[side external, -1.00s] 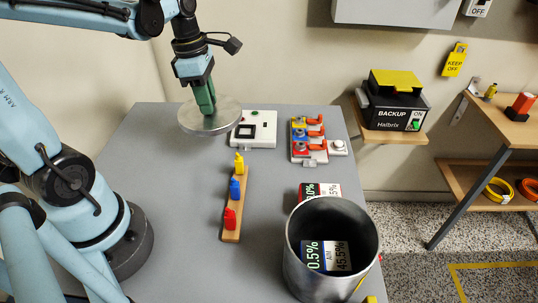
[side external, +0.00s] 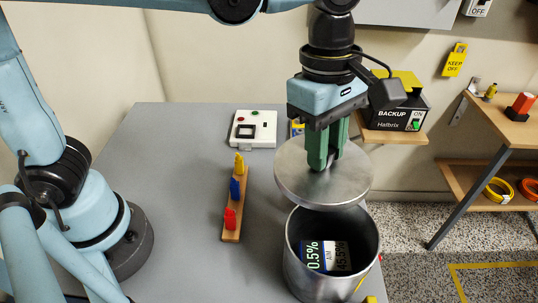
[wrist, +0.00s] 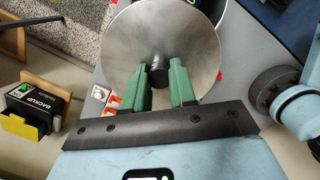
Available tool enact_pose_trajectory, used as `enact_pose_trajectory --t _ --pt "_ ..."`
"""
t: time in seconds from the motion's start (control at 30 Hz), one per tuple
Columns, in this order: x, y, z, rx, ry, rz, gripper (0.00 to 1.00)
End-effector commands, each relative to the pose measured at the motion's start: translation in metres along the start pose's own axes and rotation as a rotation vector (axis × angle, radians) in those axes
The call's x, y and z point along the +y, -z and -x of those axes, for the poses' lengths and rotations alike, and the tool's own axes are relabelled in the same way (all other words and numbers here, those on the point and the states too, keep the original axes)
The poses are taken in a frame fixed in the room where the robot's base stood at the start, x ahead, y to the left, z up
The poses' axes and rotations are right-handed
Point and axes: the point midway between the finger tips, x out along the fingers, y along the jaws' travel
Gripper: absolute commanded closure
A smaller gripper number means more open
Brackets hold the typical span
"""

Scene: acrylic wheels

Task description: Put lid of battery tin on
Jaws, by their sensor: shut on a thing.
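My gripper (side external: 326,166) has green fingers shut on the knob of the round metal lid (side external: 296,185). In the wrist view the fingers (wrist: 169,72) sit either side of the dark knob, with the lid (wrist: 125,48) spread beyond them. The lid is held in the air, apart from the grey metal tin (side external: 306,279). It is roughly level and covers part of the view of the tin's back rim. The tin is open at the top, upright near the table's right edge. Inside it a label-like panel (side external: 327,255) reads 0.5% and 45.5%.
A wooden strip (side external: 233,215) with yellow, blue and red pegs stands left of the tin. A white box with buttons (side external: 253,129) sits behind. A black BACKUP unit (side external: 405,117) is on a wall shelf to the right.

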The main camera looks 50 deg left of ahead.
Motion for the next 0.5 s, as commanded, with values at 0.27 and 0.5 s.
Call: enact_pose_trajectory --t 0.27,0.5 --pt "-0.032 -0.061 0.004 0.000 0.020 -0.165 1.00" --pt "-0.037 -0.069 0.005 0.000 0.023 -0.187 1.00"
